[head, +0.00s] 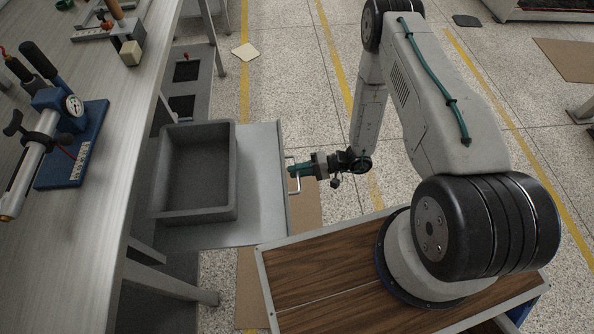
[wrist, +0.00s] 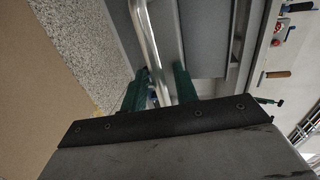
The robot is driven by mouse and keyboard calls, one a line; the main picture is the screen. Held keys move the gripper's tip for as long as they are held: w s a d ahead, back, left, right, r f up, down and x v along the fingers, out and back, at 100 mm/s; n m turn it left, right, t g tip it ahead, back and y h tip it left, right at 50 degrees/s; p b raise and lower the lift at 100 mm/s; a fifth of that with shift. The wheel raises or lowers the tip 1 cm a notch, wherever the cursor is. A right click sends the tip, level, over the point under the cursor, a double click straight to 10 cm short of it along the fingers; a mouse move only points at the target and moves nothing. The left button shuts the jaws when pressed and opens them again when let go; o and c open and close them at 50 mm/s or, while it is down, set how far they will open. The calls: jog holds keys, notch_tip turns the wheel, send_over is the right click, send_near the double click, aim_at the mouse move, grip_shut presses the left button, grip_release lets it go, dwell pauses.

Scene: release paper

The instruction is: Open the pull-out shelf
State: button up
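The pull-out shelf (head: 262,165) is a grey metal sheet, drawn out well past the edge of the workbench. A metal handle (head: 296,184) stands at its right edge. My gripper (head: 294,170) is at this handle, with its green fingers around the bar. In the wrist view, the silver handle bar (wrist: 147,28) runs down between the two green fingers of my gripper (wrist: 161,72). The fingers look closed on the bar, though the exact contact is partly hidden.
A grey open bin (head: 228,210) sits on the shelf and looks empty. The workbench (head: 110,150) at the left carries a blue-based clamp tool (head: 75,140) and other tools. Speckled floor with yellow lines lies right of the shelf. My wood-topped base is below.

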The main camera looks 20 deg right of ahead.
jog(key=v, duration=0.7)
jog(key=shift+d, duration=0.4)
jog(key=shift+r, duration=0.1)
